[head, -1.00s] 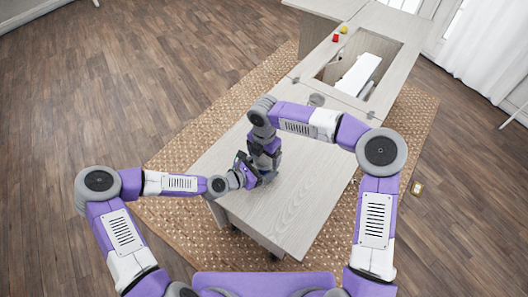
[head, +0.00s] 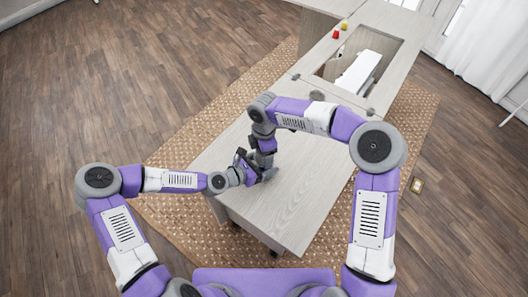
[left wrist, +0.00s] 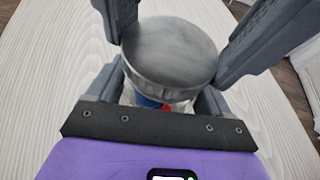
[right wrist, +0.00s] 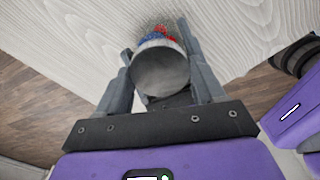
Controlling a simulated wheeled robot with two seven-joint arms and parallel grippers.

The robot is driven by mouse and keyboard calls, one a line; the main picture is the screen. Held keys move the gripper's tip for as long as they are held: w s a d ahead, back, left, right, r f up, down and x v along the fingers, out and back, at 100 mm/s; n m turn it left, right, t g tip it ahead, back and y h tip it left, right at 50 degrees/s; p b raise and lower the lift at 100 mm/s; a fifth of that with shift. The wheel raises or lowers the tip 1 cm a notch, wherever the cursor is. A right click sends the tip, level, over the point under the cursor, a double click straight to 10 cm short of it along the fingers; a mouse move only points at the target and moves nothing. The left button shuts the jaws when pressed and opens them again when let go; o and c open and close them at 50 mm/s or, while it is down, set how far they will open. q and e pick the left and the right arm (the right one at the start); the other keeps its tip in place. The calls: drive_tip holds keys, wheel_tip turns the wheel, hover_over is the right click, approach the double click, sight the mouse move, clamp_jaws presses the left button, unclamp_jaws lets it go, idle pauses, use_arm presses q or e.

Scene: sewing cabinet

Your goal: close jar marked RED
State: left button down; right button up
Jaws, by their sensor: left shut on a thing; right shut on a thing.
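A jar with a flat grey lid (left wrist: 170,52) is between my grippers. In the left wrist view, blue and red show in the glass jar (left wrist: 150,101) below the lid. The lid also shows in the right wrist view (right wrist: 160,72), with the jar's red and blue contents (right wrist: 158,35) beyond it. My left gripper (head: 250,172) is shut on the jar. My right gripper (head: 266,168) is shut on the lid, with its fingers on either side. The lid sits over the jar mouth; whether it is fully seated cannot be told. No marking is readable.
The pale wooden cabinet top (head: 295,200) is clear near the front. Farther back is an opening with a white machine (head: 358,72). Small red (head: 336,35) and yellow (head: 344,26) objects stand beyond. A small yellowish item (head: 417,186) lies on the floor at right.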

drive_tip(key=m, duration=0.3)
drive_tip(key=shift+m, duration=0.4)
drive_tip(key=o, duration=1.1)
drive_tip(key=shift+o, duration=0.2)
drive_tip(key=shift+r, duration=0.1)
drive_tip(key=shift+r, duration=2.15)
drive_tip(key=shift+c, duration=0.3)
